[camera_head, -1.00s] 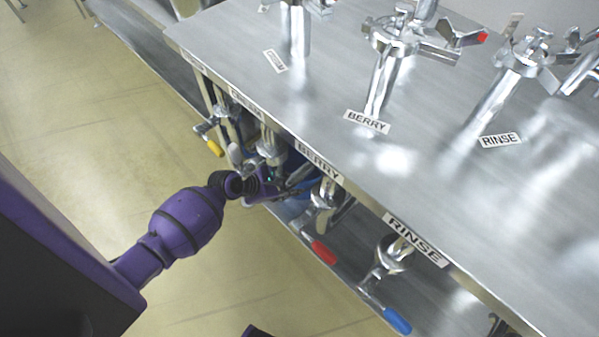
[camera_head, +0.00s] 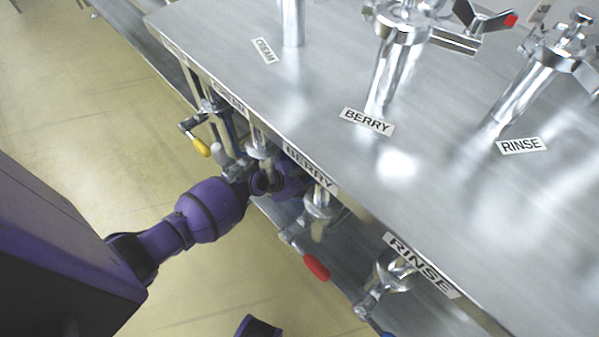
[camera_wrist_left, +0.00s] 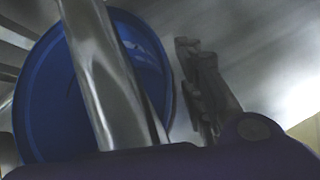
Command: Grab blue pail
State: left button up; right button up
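The blue pail (camera_wrist_left: 45,95) shows in the left wrist view as a round blue shape, partly covered by a metal pipe (camera_wrist_left: 100,75) in front of it. Grey finger parts of my left gripper (camera_wrist_left: 205,90) are to the right of the pail in that view, apart from it in the picture. I cannot tell whether the fingers are open or shut, or whether they touch anything. In the head view, my left arm reaches under the counter edge near the BERRY label, hiding the gripper; the pail cannot be made out there. My right gripper is out of view.
The steel counter (camera_head: 260,100) overhangs the space where my left arm is. Valves with a yellow handle (camera_head: 201,147) and a red handle (camera_head: 316,267) hang below its edge, either side of my arm. A lower shelf (camera_head: 350,243) lies beneath. Open floor is at left.

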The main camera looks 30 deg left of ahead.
pick_arm(q)
jog(key=shift+c, duration=0.9)
grip_shut()
jog(key=shift+r, duration=0.1)
